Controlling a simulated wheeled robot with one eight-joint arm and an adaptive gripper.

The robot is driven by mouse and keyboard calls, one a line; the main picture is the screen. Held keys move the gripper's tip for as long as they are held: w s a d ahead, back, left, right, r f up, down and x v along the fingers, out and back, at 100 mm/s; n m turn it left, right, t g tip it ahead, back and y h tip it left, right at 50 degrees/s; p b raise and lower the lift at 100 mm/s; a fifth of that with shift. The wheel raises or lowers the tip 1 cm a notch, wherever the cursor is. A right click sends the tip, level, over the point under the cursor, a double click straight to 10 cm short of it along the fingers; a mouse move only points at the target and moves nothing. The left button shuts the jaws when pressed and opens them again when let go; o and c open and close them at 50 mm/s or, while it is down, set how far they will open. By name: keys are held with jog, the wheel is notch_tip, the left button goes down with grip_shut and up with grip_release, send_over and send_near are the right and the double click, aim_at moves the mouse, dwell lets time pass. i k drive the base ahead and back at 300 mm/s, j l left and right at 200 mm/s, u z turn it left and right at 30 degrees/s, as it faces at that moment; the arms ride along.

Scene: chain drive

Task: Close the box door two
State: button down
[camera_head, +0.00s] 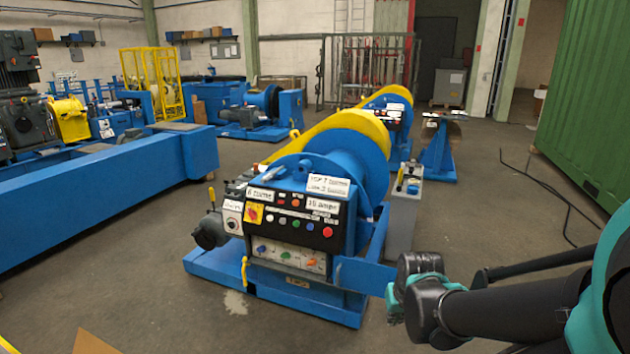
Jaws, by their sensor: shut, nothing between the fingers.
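A blue machine (225,268) with a control box stands at the centre, and a small plate on its lower front appears to read "TWO" (297,282). The box's front has a black panel (290,222) with buttons and a pale panel (288,255) with coloured knobs below it. A flat blue panel (364,276), which looks like the box door standing open, juts out from the lower right side. My gripper (393,303), teal and black, is shut and empty at the right end of this panel. I cannot tell whether they touch.
A grey box (402,222) stands behind the panel. A second blue and yellow winding machine (385,112) is farther back. A long blue beam (90,195) lies at left and a green container (590,110) at right. The floor (480,215) between is open, with a black cable (568,210).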

aim_at(381, 287)
jog(key=i+l+u, duration=0.2)
jog(key=l+u, duration=0.2)
jog(key=l, duration=0.2)
jog(key=i+l+u, duration=0.2)
jog(key=l, duration=0.15)
jog(key=l+u, duration=0.2)
jog(key=l, duration=0.15)
jog(key=k+l+z, duration=0.1)
jog(key=z, duration=0.4)
jog(key=k+l+u, duration=0.1)
jog(key=k+l, duration=0.2)
jog(key=k, duration=0.15)
jog(key=k+l+u, duration=0.1)
jog(key=k+l, duration=0.2)
jog(key=k, duration=0.15)
